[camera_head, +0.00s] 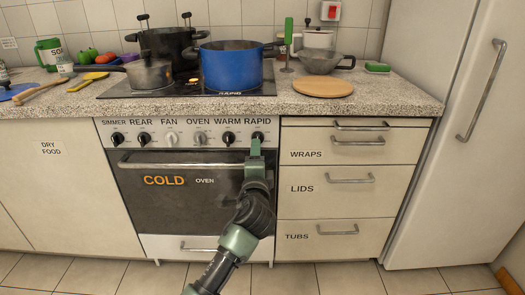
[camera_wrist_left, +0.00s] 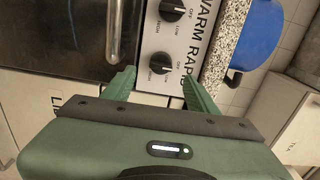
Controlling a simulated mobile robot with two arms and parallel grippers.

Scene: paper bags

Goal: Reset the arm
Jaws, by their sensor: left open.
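My left arm (camera_head: 238,240) reaches up from the bottom of the head view in front of the oven. My left gripper (camera_head: 255,148) is just in front of the control panel, below the RAPID knob (camera_head: 257,136). In the left wrist view my left gripper (camera_wrist_left: 160,82) has its two green fingers apart, with nothing between them. The RAPID knob (camera_wrist_left: 162,63) shows just beyond the fingertips; I cannot tell whether they touch it. My right gripper is in neither view.
The oven door (camera_head: 150,205) and its handle lie left of my arm. Drawers (camera_head: 335,210) stand to the right, then the fridge (camera_head: 450,130). A blue pot (camera_head: 232,68), a dark pot (camera_head: 165,45) and a saucepan (camera_head: 150,75) stand on the stove. The floor (camera_head: 330,280) in front looks clear.

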